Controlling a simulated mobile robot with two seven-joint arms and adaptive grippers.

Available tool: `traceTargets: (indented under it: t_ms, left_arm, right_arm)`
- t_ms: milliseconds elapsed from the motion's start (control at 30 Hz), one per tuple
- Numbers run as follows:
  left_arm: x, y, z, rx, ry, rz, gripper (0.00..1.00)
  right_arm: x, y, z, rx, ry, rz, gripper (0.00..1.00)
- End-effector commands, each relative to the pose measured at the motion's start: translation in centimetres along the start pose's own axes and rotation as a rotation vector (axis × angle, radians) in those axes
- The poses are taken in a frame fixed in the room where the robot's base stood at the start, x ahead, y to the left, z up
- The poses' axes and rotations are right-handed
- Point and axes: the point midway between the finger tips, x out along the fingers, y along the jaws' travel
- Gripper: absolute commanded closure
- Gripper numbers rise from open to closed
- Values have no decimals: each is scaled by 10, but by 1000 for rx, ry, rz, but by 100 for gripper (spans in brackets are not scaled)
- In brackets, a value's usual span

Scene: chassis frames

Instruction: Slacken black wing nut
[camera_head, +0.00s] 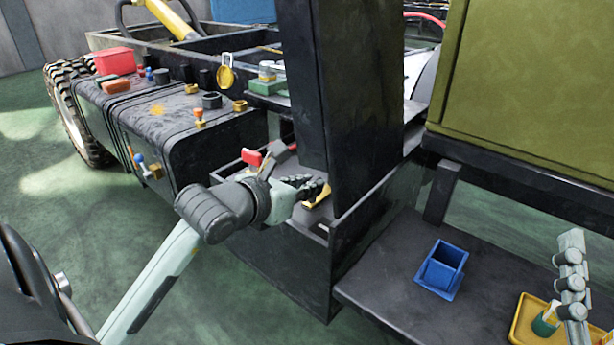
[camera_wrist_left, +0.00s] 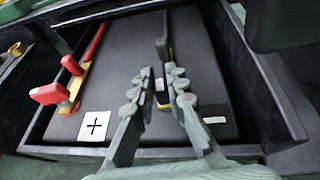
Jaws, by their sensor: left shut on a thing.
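My left gripper (camera_head: 312,190) reaches into the black open-topped tray beside the dark post. In the left wrist view, its fingers (camera_wrist_left: 160,74) are closed in around the black wing nut (camera_wrist_left: 163,98), one on each side. The nut's black wings stand above a yellow clamp (camera_wrist_left: 159,86), which also shows in the head view (camera_head: 318,199). The fingers hide part of the nut. It sits on the dark top of a battery-like block (camera_wrist_left: 125,60). One segmented finger of my right gripper (camera_head: 572,285) shows at the right edge; its opening is not visible.
A red wing nut (camera_wrist_left: 50,94) stands left on the same block, near a white plus label (camera_wrist_left: 95,126). The dark post (camera_head: 340,90) rises close beside my left fingers. A blue holder (camera_head: 441,268) and yellow tray (camera_head: 524,325) lie on the right shelf.

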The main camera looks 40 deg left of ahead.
Motion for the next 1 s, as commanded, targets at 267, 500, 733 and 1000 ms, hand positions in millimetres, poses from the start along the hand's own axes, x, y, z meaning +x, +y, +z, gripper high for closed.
traceTargets:
  t_ms: [267,500,733,1000]
  left_arm:
    - [1,0,-2,-5,3,6,100]
    - [1,0,-2,-4,4,6,83]
    - [0,0,-1,-3,2,6,66]
    - [0,0,-1,-3,1,7,66]
  right_arm:
    - [-1,-1,6,2,-35,-1,60]
    - [-1,-1,5,2,-33,-1,60]
    - [0,-1,5,2,-31,-1,60]
    - [0,0,6,1,-33,-1,60]
